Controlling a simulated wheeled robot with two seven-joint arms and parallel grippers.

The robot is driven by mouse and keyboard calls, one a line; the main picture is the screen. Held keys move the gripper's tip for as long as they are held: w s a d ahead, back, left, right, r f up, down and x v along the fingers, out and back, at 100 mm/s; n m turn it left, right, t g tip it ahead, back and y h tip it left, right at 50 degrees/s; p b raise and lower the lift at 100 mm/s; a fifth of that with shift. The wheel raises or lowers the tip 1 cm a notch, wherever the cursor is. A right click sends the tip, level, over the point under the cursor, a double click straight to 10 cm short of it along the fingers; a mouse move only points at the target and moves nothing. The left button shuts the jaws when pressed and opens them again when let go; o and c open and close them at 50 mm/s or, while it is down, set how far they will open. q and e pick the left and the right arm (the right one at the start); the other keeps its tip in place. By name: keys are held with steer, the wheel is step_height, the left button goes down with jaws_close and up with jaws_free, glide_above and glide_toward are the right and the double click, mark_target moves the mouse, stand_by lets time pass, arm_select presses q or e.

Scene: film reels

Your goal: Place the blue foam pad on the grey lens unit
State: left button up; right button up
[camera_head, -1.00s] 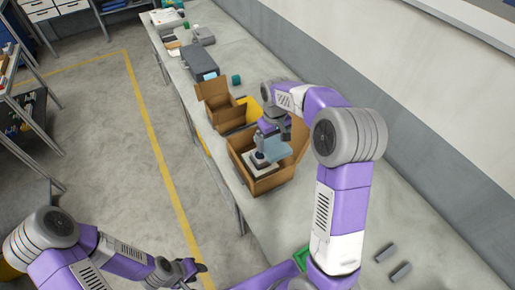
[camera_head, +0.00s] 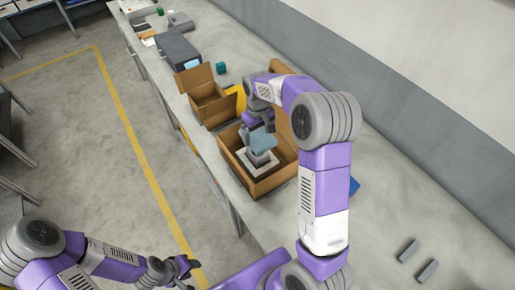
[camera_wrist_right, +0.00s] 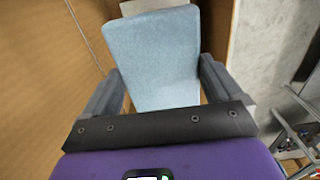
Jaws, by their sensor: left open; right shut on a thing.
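The light blue foam pad (camera_head: 262,141) is held by my right gripper (camera_head: 260,128) inside the mouth of an open cardboard box. In the right wrist view the pad (camera_wrist_right: 153,50) sits between the two fingers of the right gripper (camera_wrist_right: 160,88). The grey lens unit (camera_head: 258,159) stands on a pale square base in the box, partly hidden under the pad. I cannot tell whether pad and lens unit touch. My left gripper (camera_head: 188,267) is open and empty, over the floor at the lower left.
The cardboard box (camera_head: 265,190) has raised flaps around the arm. A smaller open box (camera_head: 208,103) stands behind it, near a dark grey case (camera_head: 178,50). Two grey blocks (camera_head: 408,250) lie at the right front. The worktop (camera_head: 410,180) between is mostly clear.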

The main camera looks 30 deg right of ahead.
mark_target(258, 134)
step_height(258, 134, down, 3)
steer(key=shift+w+f, duration=0.1)
steer(key=shift+f, duration=1.85)
steer(key=shift+b, duration=0.3)
steer(key=shift+f, duration=0.2)
steer(key=o, duration=0.7)
steer(key=shift+r, duration=0.15)
step_height(258, 134, up, 12)
steer(key=shift+r+p, duration=0.1)
steer(key=shift+p, duration=0.55)
